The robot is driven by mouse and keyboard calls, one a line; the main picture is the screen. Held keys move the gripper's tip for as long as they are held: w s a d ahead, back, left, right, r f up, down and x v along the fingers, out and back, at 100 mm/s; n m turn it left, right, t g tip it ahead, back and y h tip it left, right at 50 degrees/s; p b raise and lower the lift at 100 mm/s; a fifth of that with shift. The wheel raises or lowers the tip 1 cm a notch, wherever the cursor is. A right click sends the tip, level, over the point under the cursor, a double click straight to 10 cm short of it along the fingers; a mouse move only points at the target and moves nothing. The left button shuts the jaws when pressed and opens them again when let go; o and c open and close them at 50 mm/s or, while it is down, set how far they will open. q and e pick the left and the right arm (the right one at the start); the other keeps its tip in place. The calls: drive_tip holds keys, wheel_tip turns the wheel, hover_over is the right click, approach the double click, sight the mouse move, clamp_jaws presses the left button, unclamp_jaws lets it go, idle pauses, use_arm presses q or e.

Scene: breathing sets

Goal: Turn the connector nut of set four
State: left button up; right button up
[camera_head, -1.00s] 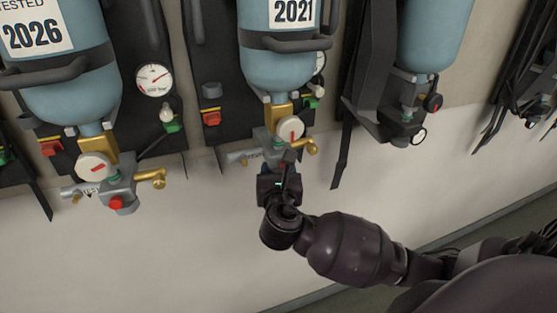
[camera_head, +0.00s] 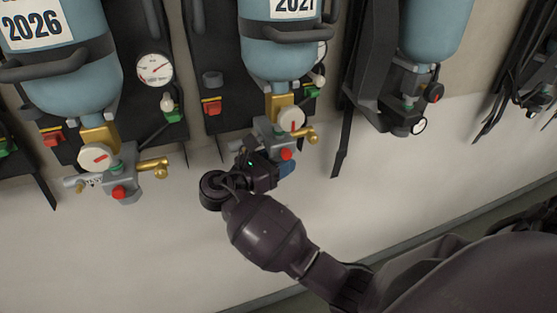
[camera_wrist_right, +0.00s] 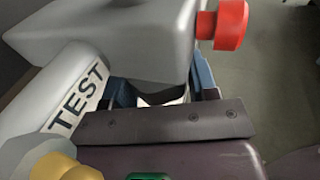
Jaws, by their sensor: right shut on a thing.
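My right gripper (camera_head: 281,162) is close against the block's underside. In the right wrist view, its blue fingers (camera_wrist_right: 163,92) straddle a part under the grey block (camera_wrist_right: 125,38) and are shut on it. That part, at the connector nut's place, is mostly hidden by the block and gripper. My left gripper is not in view.
A grey tube marked TEST (camera_wrist_right: 75,100) and the red knob (camera_wrist_right: 232,25) sit close to the fingers. Another set labelled 2026 (camera_head: 65,70) hangs at left, another blue cylinder (camera_head: 432,30) at right. The pale wall (camera_head: 130,265) below is clear.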

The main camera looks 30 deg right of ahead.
drive_tip(key=shift+m+g+y, duration=0.3)
drive_tip(key=shift+m+g, duration=1.6)
drive_tip(key=shift+g, duration=1.2)
drive_tip(key=o, duration=0.9)
drive_tip(key=shift+b+v, duration=0.7)
drive_tip(key=shift+v, duration=3.05)
